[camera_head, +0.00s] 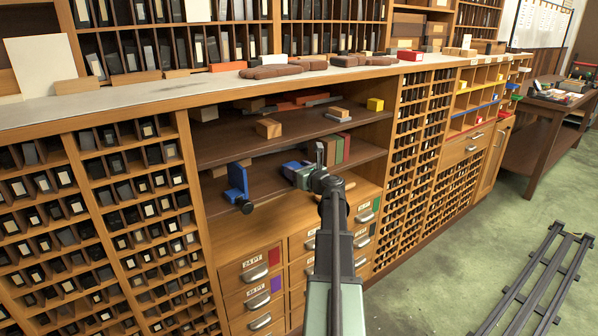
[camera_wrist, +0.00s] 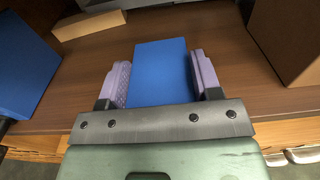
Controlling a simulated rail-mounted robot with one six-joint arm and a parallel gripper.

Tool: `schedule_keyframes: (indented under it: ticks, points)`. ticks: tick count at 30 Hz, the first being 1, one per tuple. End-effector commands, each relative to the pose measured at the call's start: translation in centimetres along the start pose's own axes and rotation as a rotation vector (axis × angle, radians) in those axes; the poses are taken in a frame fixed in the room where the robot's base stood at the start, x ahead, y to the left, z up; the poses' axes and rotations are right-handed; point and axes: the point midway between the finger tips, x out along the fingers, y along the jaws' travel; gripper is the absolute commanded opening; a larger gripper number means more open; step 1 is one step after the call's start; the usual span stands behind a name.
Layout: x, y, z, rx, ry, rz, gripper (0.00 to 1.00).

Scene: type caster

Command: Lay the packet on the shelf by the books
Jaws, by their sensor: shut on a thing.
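My gripper (camera_head: 303,174) is at the front of the lower open shelf (camera_head: 268,204). In the wrist view my gripper (camera_wrist: 160,82) has its purple pads shut on both sides of a flat blue packet (camera_wrist: 161,66). The packet also shows in the head view (camera_head: 291,167), partly hidden by the gripper. I cannot tell whether it touches the shelf. The books (camera_head: 339,148), reddish and green, stand upright just right of and behind the gripper. A large brown face in the wrist view (camera_wrist: 290,40) is close on the right.
A blue bookend-like piece (camera_head: 237,180) stands to the left on the same shelf; blue also shows at the wrist view's left (camera_wrist: 22,65). A wooden block (camera_wrist: 88,24) lies behind the packet. The upper shelf (camera_head: 225,150) overhangs. Drawers (camera_head: 262,285) are below.

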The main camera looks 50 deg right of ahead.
Motion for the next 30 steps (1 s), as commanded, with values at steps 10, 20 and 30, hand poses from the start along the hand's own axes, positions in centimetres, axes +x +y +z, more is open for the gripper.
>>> schedule_keyframes:
  ticks: [10,20,30]
  points:
    - [0.9,0.0,0.1,0.001,-0.001,0.001,0.12]
    - [1.6,0.0,0.1,0.001,-0.001,0.000,0.12]
    - [1.9,0.0,0.1,0.001,0.000,0.000,0.84]
